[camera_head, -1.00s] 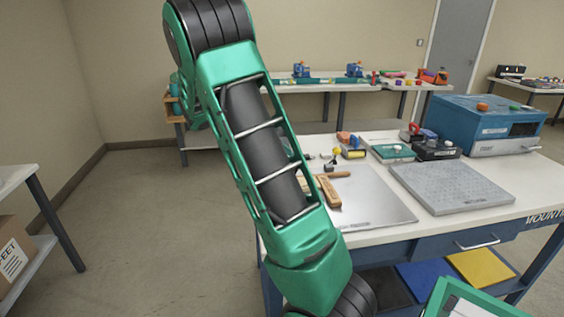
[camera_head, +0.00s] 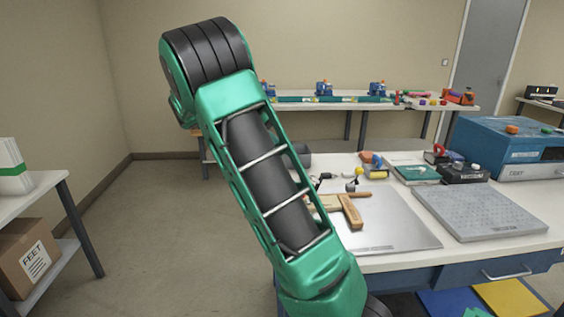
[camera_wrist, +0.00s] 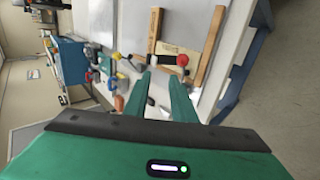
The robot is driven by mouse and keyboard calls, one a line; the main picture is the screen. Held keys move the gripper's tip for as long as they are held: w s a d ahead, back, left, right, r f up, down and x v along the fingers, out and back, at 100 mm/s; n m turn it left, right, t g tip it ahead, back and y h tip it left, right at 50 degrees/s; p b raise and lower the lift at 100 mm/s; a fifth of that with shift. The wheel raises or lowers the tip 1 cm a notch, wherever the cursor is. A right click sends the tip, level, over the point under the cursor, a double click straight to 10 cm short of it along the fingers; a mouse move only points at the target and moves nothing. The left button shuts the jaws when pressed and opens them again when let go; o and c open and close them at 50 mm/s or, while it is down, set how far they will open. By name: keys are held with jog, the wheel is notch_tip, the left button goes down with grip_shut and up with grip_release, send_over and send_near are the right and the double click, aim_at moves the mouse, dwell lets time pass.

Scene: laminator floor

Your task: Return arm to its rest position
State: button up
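My arm (camera_head: 270,185), green with black joints, reaches from the upper left down across the middle of the head view. Its lower end runs out of the bottom of that view. My gripper (camera_wrist: 161,78) shows in the wrist view with its two green fingers apart and nothing seen between them. The fingers point towards the white table top, where a wooden piece (camera_wrist: 208,48) and a small red ball (camera_wrist: 183,60) lie beyond the fingertips. I cannot tell how far the fingertips are from these things.
The workbench (camera_head: 400,263) carries a wooden tool (camera_head: 348,209), a grey metal plate (camera_head: 393,232), a speckled slab (camera_head: 480,211) and a blue machine (camera_head: 508,145). A side shelf (camera_head: 45,186) with a cardboard box (camera_head: 28,258) stands left. Floor between them is clear.

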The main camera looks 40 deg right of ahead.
dwell(0.4)
jog(key=s+f+t+y, duration=0.2)
jog(key=s+f+y, duration=0.15)
jog(key=s, duration=0.85)
jog(key=s+a+f+n+t+y, duration=0.1)
jog(key=s+a+f+t+y, duration=0.2)
jog(key=s+a, duration=1.1)
jog(key=shift+a+f+t+y, duration=0.3)
jog(key=shift+a+f+y, duration=0.05)
jog(key=shift+a+f, duration=0.35)
